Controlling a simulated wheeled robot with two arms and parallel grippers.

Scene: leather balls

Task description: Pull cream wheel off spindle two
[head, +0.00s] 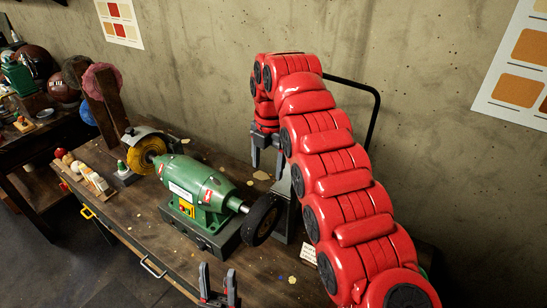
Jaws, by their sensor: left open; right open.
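A green two-ended machine (200,190) stands on the bench. A yellow wheel (152,153) sits at its left end, partly under a grey guard. A dark wheel (262,220) with a paler hub is on the steel spindle (238,205) at its right end. No wheel here looks clearly cream, and I cannot tell which spindle is number two. My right gripper (268,158) is open, fingers down, above and behind the dark wheel, apart from it. My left gripper (217,284) is open and empty at the bottom edge, in front of the machine.
The wooden bench (125,215) has small bottles (98,182) in a tray at its left front edge. Brown posts with coloured pads (104,105) stand behind. A grey upright post is beside the dark wheel. A concrete wall (200,70) closes the back.

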